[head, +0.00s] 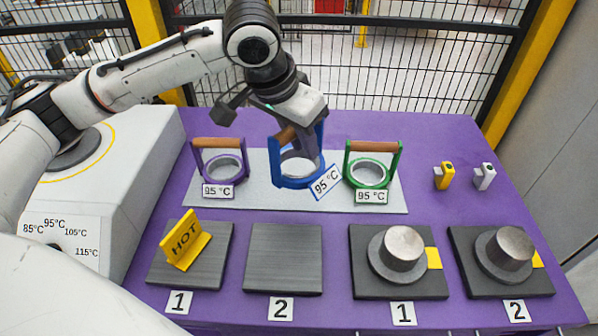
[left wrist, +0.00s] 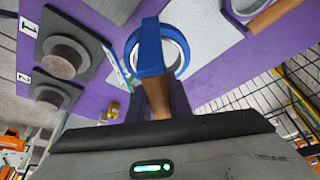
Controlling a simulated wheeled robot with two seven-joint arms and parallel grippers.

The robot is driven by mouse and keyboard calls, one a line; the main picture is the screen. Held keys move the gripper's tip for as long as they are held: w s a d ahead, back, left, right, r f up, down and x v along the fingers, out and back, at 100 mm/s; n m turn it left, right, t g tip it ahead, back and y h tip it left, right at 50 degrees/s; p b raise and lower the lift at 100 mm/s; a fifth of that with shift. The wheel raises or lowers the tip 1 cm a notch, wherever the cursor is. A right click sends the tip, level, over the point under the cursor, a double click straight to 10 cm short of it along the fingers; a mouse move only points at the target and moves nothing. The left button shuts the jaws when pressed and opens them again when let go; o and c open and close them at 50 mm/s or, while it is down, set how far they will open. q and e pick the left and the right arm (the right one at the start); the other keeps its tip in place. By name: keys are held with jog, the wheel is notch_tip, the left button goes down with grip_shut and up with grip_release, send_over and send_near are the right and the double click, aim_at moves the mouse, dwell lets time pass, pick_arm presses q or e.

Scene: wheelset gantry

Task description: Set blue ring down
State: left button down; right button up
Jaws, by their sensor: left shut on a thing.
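The blue ring (head: 297,182) has a wooden handle and a tilted "95 °C" tag (head: 326,181). My left gripper (head: 288,128) is shut on that handle from above. The ring is at the middle of the light grey plate (head: 270,197), between the purple and green rings, and looks turned compared with them. Whether it touches the plate I cannot tell. In the left wrist view the blue ring (left wrist: 149,52) hangs beyond the fingers (left wrist: 157,98), which cover part of the handle. My right gripper is not in view.
The purple ring (head: 220,179) and green ring (head: 370,183) stand close on either side. In front are a dark pad with a yellow HOT sign (head: 186,240), an empty pad (head: 284,258) and two pads with metal hubs (head: 403,246) (head: 505,253). Small yellow (head: 444,176) and white (head: 484,177) blocks stand right.

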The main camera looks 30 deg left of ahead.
pick_arm(q)
jog(key=w+a+m+h+b, duration=0.1)
jog(key=w+a+m+h, duration=0.1)
jog(key=w+a+m, duration=0.45)
jog(key=shift+n+g, duration=0.4)
jog(key=shift+n, duration=0.05)
jog(key=shift+s+a+f+b+x, duration=0.2)
jog(key=shift+a+x, duration=0.1)
jog(key=shift+x, duration=1.5)
jog(key=shift+s+a+f+b+x, duration=0.15)
jog(key=shift+a+x, duration=0.1)
jog(key=shift+x, duration=1.6)
jog(key=shift+s+a+f+b+x, duration=0.1)
jog(key=shift+s+a+x, duration=0.15)
jog(key=shift+x, duration=1.55)
jog(key=c, duration=1.6)
grip_release()
jog(key=shift+f, duration=0.15)
jog(key=v, duration=1.2)
jog(key=shift+p, duration=0.4)
